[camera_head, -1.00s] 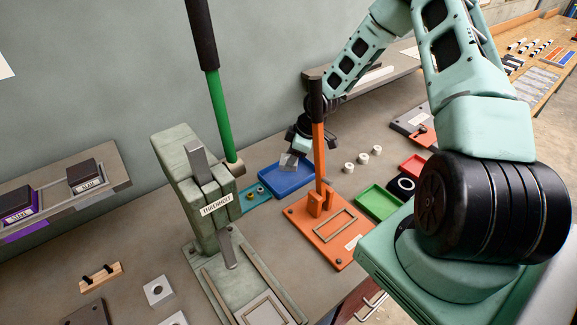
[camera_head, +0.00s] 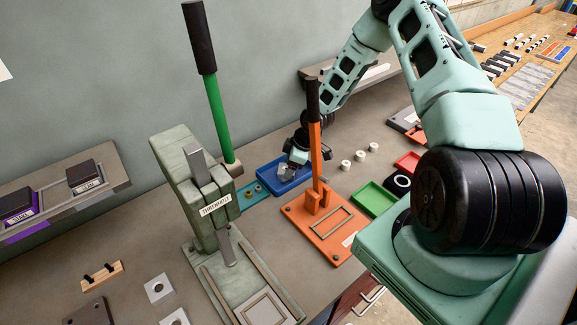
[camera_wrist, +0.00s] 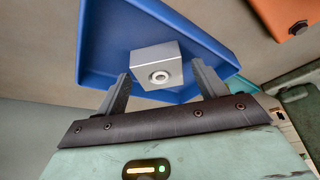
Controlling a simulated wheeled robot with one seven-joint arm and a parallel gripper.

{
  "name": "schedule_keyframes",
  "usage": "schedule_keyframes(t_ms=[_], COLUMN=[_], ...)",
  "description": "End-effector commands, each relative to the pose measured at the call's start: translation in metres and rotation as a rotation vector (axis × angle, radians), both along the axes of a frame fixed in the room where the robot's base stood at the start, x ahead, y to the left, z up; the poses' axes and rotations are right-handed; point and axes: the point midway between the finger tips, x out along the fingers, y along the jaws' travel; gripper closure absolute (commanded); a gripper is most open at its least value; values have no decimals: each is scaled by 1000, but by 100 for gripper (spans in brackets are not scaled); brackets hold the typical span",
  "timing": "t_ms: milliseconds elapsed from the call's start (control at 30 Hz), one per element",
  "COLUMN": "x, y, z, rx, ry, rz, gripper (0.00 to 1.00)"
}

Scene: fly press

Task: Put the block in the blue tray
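The block (camera_wrist: 156,66) is a silver-grey metal piece with a round hole in the face toward the wrist camera. It is inside the blue tray (camera_wrist: 103,42), seen against the tray's floor. My gripper (camera_wrist: 160,76) is open, with one finger on either side of the block and a small gap showing at each side. In the head view, my gripper (camera_head: 290,168) reaches down into the blue tray (camera_head: 296,183) from behind the orange press lever. The block (camera_head: 283,169) shows there only in part beside the fingers.
The orange press (camera_head: 318,232) with its upright lever stands just right of the tray. The green fly press (camera_head: 190,185) stands to the left. A green tray (camera_head: 374,198) and several white rings lie farther right.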

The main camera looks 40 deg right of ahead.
Motion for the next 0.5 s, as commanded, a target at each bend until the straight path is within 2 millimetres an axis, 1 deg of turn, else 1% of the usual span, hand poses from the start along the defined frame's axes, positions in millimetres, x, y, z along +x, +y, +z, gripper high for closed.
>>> schedule_keyframes(t_ms=[133,267,367,500], x=[0,0,-3,-11], y=[0,-1,-5,-14], z=[0,5,15,40], rx=[0,0,0,0], ry=[0,0,-3,-3], rz=[0,-1,-3,-4], gripper=[29,29,29,29])
